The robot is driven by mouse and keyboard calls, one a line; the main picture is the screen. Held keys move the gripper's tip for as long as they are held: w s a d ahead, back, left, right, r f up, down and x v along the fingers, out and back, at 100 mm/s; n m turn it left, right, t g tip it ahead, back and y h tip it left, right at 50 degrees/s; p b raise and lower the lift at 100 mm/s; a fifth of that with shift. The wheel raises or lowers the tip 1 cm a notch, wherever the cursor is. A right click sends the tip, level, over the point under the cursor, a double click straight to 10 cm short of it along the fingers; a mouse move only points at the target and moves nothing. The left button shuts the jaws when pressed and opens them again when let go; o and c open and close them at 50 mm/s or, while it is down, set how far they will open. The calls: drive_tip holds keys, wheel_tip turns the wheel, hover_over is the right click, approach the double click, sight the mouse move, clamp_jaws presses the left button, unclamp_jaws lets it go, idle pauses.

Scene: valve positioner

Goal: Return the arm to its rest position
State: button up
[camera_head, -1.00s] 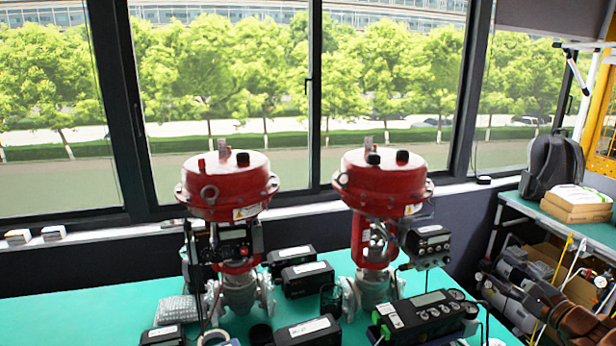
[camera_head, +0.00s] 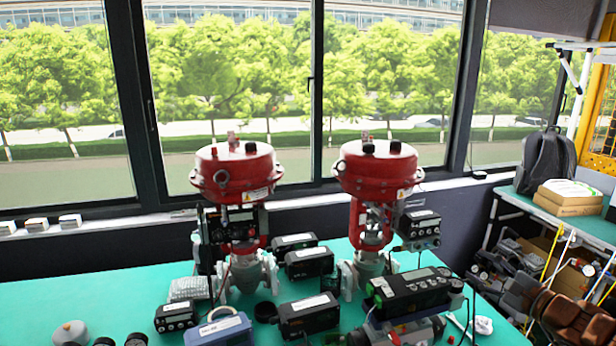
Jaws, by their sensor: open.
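Neither my arm nor my gripper shows in the head view. Two red-topped valve actuators stand upright on the green bench (camera_head: 130,308), a left one (camera_head: 236,180) and a right one (camera_head: 378,175). Each has a grey valve body below. A black positioner (camera_head: 419,232) is mounted at the right side of the right valve, and another (camera_head: 231,224) is at the front of the left valve.
Black devices crowd the bench, including a large one (camera_head: 412,292) and a small one (camera_head: 309,315). A blue-grey case (camera_head: 218,331) lies at the front. A side shelf (camera_head: 575,224) holds a backpack (camera_head: 546,163) and boxes. The bench's left part is fairly clear.

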drive_tip(key=s+a+n+g+y+b, duration=0.15)
drive_tip(key=a+n+g+y, duration=0.45)
drive_tip(key=a, duration=1.1)
drive_tip(key=s+a+f+n+g+h+b, duration=0.15)
drive_tip(key=s+a+f+n+g, duration=0.25)
drive_tip(key=s+a+n+g, duration=0.65)
drive_tip(key=s+a+f+n+h+b, duration=0.1)
drive_tip(key=s+a+f+h, duration=0.15)
drive_tip(key=s, duration=0.45)
drive_tip(key=s+a+f+h+b, duration=0.15)
drive_tip(key=s+a+f, duration=0.25)
drive_tip(key=s, duration=0.4)
drive_tip(key=s+d+f+n+g+h, duration=0.2)
drive_tip(key=s+d+f+h, duration=0.1)
drive_tip(key=s+d+h, duration=0.4)
drive_tip(key=s+d, duration=0.3)
drive_tip(key=shift+b, duration=0.4)
drive_tip(key=shift+a+f+n, duration=0.1)
drive_tip(key=shift+n, duration=0.15)
